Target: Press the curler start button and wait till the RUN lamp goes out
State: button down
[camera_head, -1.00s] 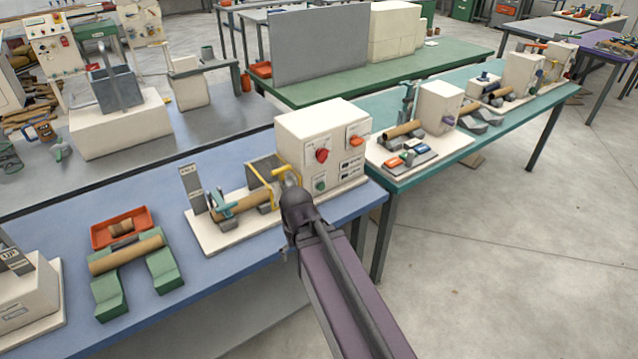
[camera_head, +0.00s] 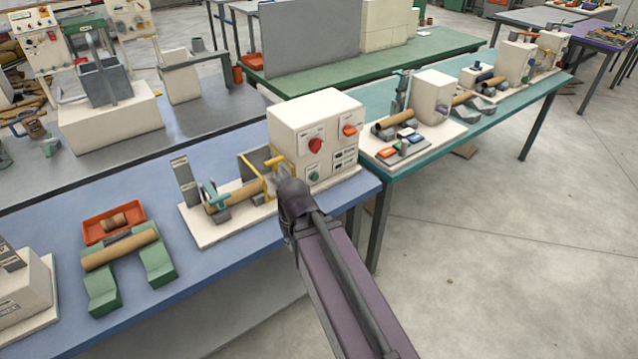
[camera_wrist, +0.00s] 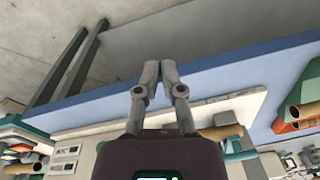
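The curler is a cream box (camera_head: 290,117) on the blue bench, with a red knob (camera_head: 315,145), an orange switch (camera_head: 349,130) and a green button (camera_head: 314,174) on its front. Its small labels are unreadable, and I cannot tell which part is the RUN lamp or whether it is lit. My gripper's fingers are hidden behind my wrist in the head view, just in front of the curler's left side. In the wrist view my gripper (camera_wrist: 159,68) is empty, its fingertips together, above the bench's front edge. Part of the curler's panel (camera_wrist: 68,150) shows at lower left there.
A cardboard tube (camera_head: 233,195) lies on the curler's base plate (camera_head: 222,230), beside a yellow guard (camera_head: 275,172). Left of it are green cradles (camera_head: 157,265) with another tube and an orange tray (camera_head: 88,232). A teal bench (camera_head: 445,152) with similar devices stands right. Floor in front is clear.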

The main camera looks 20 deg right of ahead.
aim_at(316, 178)
jog(key=w+d+f+m+t+y+b, duration=0.2)
jog(key=w+f+m+t+y+b, duration=0.15)
jog(key=w+b, duration=0.2)
jog(key=w+d+f+m+t+y+b, duration=0.2)
jog(key=w+d+t+y+b, duration=0.15)
jog(key=b, duration=0.35)
jog(key=w+d+r+m+t+h+b, duration=0.1)
jog(key=w+d+m+t+h+b, duration=0.2)
jog(key=d+m+t+b, duration=0.6)
jog(key=d+t+b, duration=0.1)
jog(key=d, duration=0.6)
jog(key=shift+d+m, duration=0.2)
jog(key=shift+m, duration=0.15)
jog(key=shift+w, duration=0.15)
jog(key=x, duration=1.3)
jog(key=shift+w+d, duration=0.1)
jog(key=shift+w, duration=0.3)
jog(key=shift+w, duration=0.1)
